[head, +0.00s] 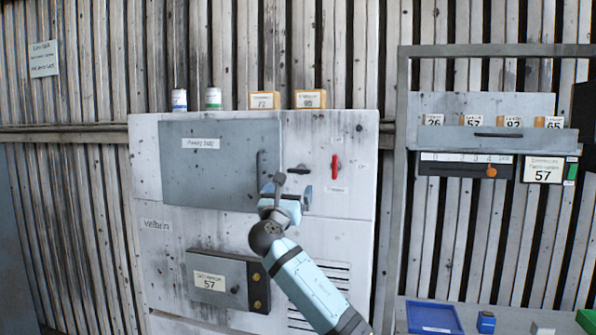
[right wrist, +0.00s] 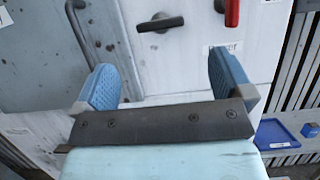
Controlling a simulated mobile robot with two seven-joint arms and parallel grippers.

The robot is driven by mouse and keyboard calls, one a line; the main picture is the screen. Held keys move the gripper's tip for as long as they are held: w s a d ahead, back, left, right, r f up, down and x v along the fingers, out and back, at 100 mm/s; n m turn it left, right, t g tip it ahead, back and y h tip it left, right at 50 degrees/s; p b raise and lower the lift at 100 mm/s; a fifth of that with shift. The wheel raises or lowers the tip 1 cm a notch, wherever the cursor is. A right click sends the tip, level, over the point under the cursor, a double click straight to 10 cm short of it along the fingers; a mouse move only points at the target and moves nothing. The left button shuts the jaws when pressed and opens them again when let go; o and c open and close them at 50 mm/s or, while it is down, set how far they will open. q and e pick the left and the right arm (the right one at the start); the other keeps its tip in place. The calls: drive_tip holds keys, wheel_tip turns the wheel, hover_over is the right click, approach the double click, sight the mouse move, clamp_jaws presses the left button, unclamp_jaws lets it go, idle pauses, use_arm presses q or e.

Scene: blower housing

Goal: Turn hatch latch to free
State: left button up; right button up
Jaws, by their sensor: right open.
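The hatch (head: 210,165) is a large grey panel on the front of a white cabinet, shut, with a vertical bar handle (head: 260,168) near its right edge. The hatch latch (head: 299,171) is a small dark lever just right of the hatch; in the right wrist view the latch (right wrist: 160,23) lies nearly horizontal. My right gripper (head: 288,193) is open and empty, just below and in front of the latch. In the right wrist view its blue-padded fingers (right wrist: 163,82) stand wide apart, with the latch beyond them, untouched. My left gripper is not in view.
A red handle (head: 335,166) sits on the cabinet right of the latch. A grey box (head: 215,270) labelled 57 projects below the hatch. Cans and yellow boxes (head: 265,101) stand on top. At right are a rack (head: 403,150) and a blue tray (head: 433,318).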

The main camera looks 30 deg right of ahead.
sight(298, 173)
drive_tip(key=p+x, duration=0.2)
drive_tip(key=x, duration=0.7)
drive_tip(key=shift+w, duration=0.15)
drive_tip(key=shift+w+d+p, duration=0.15)
drive_tip(key=shift+d+p, duration=0.15)
drive_tip(key=shift+c, duration=0.2)
drive_tip(key=c, duration=0.7)
drive_tip(key=shift+c, duration=0.9)
